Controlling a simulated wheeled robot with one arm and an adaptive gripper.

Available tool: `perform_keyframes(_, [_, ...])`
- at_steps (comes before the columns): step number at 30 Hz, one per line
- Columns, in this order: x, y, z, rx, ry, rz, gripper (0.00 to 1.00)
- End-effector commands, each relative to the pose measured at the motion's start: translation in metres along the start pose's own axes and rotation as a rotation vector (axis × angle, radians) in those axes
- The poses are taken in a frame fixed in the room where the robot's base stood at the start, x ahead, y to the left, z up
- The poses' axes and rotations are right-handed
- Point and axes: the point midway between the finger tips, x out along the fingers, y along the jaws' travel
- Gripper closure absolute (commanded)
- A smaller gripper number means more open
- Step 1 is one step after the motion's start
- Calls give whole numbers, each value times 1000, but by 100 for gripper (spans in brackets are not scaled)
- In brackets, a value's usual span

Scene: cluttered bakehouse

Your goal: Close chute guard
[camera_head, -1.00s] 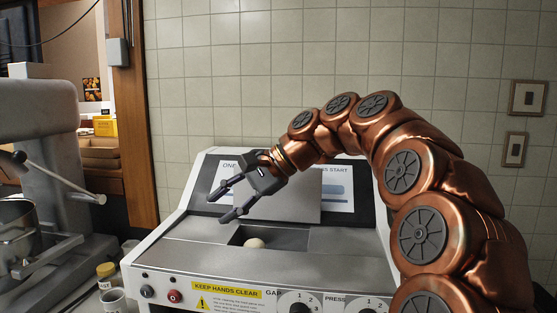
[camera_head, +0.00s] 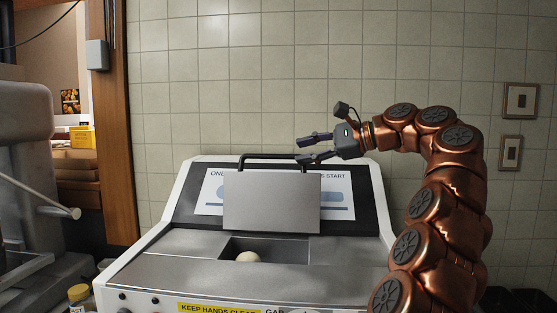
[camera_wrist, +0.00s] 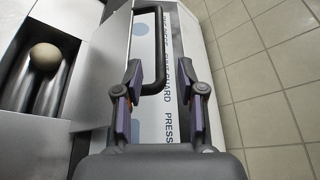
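The chute guard (camera_head: 272,203) is a flat grey metal plate standing raised at the back of the chute opening (camera_head: 262,244). A black bar handle (camera_head: 262,156) runs along its top edge. In the wrist view the guard (camera_wrist: 100,62) lies left of my fingers, and the black handle (camera_wrist: 161,48) shows just ahead, roughly in line with the gap between them. My gripper (camera_head: 306,148) is open and empty at the handle's right end. Its fingers (camera_wrist: 166,78) are apart; I cannot tell if one touches the handle. A pale dough ball (camera_head: 248,257) sits in the opening on metal rollers (camera_wrist: 36,82).
The white machine housing (camera_head: 130,275) carries a sloped sign panel (camera_head: 338,196) behind the guard. A grey mixer (camera_head: 25,130) stands at left, with a yellow-lidded jar (camera_head: 79,292) beside the machine. A tiled wall (camera_head: 300,80) closes off the back.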

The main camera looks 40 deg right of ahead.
Motion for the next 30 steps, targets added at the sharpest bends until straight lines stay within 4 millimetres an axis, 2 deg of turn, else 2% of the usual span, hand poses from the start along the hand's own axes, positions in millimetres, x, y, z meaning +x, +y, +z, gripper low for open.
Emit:
perform_keyframes(15, [63, 1, -2, 3, 0, 4, 61])
perform_keyframes(19, [71, 0, -2, 1, 2, 1, 61])
perform_keyframes(26, [72, 0, -2, 0, 3, -1, 61])
perform_keyframes(30, [72, 0, -2, 1, 2, 0, 73])
